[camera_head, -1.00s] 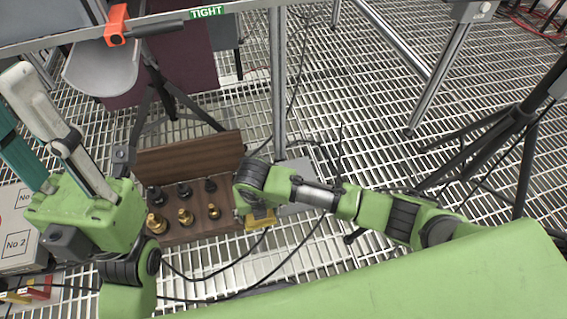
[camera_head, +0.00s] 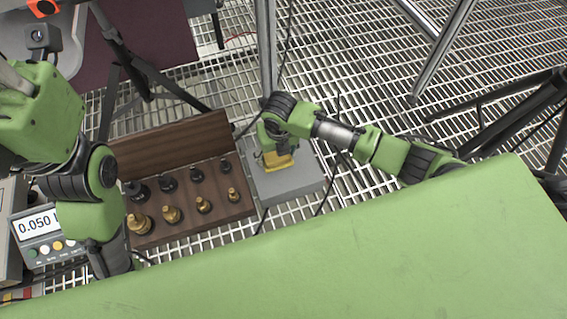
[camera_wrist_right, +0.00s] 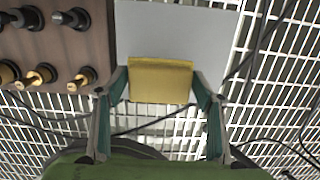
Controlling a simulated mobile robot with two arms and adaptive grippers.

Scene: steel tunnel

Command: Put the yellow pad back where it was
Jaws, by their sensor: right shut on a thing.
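The yellow pad (camera_wrist_right: 160,72) is between the teal fingers of my right gripper (camera_wrist_right: 160,88), which is shut on it. In the head view, my right gripper (camera_head: 274,146) hides part of the pad (camera_head: 279,161). The pad is over a flat grey block (camera_head: 290,184), right of the wooden case; the block also shows in the right wrist view (camera_wrist_right: 185,28). I cannot tell whether the pad touches the block. My left gripper (camera_head: 12,78) is at the left edge, with its fingers mostly cut off by the frame.
An open wooden case (camera_head: 185,229) with several brass and black weights stands left of the grey block. A meter (camera_head: 42,232) reading 0.050 is at far left. A metal post (camera_head: 266,60) rises behind the block. Black cables cross the grating, and tripod legs (camera_head: 540,130) stand at right.

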